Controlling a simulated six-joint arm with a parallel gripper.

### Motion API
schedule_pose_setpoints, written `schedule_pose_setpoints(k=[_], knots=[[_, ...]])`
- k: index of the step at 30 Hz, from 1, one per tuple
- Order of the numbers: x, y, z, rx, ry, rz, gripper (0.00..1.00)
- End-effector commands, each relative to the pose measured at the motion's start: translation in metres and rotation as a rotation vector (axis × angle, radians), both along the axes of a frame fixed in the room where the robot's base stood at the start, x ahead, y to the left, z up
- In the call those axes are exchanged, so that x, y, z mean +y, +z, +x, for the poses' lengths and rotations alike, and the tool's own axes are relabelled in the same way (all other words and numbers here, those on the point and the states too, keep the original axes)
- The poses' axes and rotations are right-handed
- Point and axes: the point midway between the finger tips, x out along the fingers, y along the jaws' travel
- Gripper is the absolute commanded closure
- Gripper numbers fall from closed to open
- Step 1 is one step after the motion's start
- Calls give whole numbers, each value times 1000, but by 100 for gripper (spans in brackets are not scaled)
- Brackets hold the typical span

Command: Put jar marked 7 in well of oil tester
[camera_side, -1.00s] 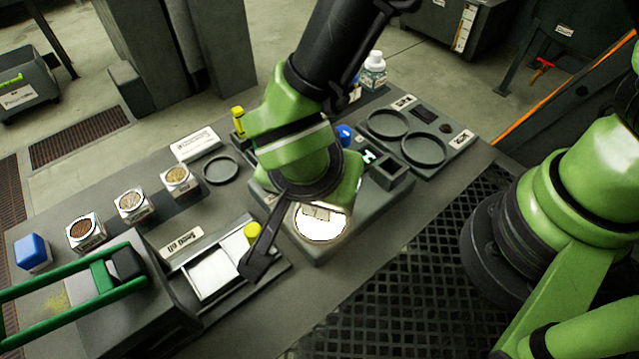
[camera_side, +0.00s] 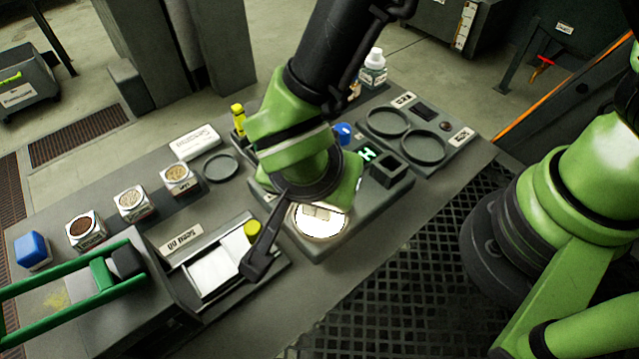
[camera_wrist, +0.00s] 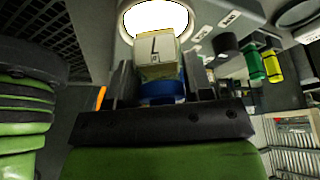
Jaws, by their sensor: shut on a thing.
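In the wrist view a pale square jar with a blue cap (camera_wrist: 162,90) sits between the two dark fingers of my gripper (camera_wrist: 165,82), which is shut on it. Its light face bears a dark stroke that looks like a 7. My wrist hides most of the jar there.
Several open sample jars (camera_side: 131,203) stand in a row at left, with a blue-capped jar (camera_side: 31,251) beyond. A tray (camera_side: 212,273) lies left of my gripper. A panel with two round recesses (camera_side: 424,147) and a white-capped bottle (camera_side: 373,68) are at the back.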

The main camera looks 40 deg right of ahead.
Motion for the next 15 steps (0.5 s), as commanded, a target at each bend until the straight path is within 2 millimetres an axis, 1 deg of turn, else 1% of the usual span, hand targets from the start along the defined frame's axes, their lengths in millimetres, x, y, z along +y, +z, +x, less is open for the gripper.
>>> schedule_pose_setpoints(k=[8, 15], knots=[[0, 0, 0, 0, 0, 0, 83], [0, -6, 0, 0, 1, 1, 83]])
